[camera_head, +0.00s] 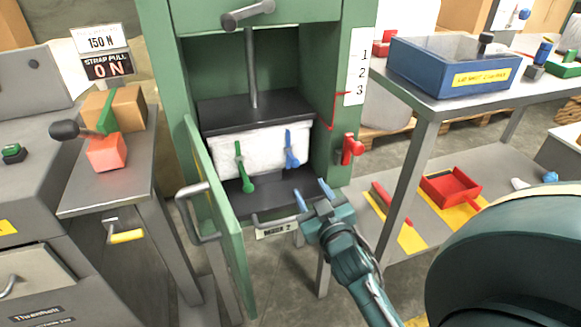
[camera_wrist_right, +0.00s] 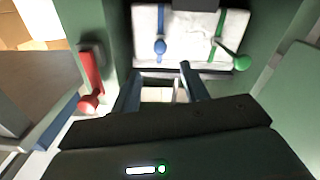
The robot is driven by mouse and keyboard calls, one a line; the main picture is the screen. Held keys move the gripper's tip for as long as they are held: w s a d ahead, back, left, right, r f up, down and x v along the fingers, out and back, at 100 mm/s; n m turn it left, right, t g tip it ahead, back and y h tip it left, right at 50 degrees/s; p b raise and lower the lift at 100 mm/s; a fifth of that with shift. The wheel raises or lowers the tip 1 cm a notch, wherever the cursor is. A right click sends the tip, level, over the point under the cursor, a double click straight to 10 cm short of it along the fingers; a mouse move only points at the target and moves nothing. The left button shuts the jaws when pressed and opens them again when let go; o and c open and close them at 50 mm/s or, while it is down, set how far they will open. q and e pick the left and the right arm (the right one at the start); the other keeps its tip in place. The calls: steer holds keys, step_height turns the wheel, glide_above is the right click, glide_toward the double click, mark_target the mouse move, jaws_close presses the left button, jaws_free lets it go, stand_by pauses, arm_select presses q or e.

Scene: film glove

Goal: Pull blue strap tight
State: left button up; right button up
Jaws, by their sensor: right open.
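The blue strap (camera_head: 290,149) hangs down the front of a white bale (camera_head: 262,152) inside the green press, right of a green strap (camera_head: 241,166). In the right wrist view the blue strap (camera_wrist_right: 160,28) ends in a rounded blue knob, and the green strap (camera_wrist_right: 219,35) ends in a green knob. My right gripper (camera_head: 314,196) is open and empty, in front of the press, below and right of the blue strap and apart from it. In the right wrist view, its fingers (camera_wrist_right: 159,86) point toward the bale, below the blue knob. My left gripper is not in view.
The press door (camera_head: 216,220) stands open on the left. A red lever (camera_head: 351,148) sticks out from the right post. A grey workbench (camera_head: 440,97) with a blue tray (camera_head: 453,68) stands to the right. A lower shelf holds a red tray (camera_head: 449,187).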

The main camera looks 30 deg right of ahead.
mark_target(296, 165)
steer(key=b+x, duration=0.1)
steer(key=x, duration=1)
steer(key=shift+w, duration=0.15)
steer(key=shift+c, duration=0.3)
steer(key=c, duration=0.4)
jaws_close()
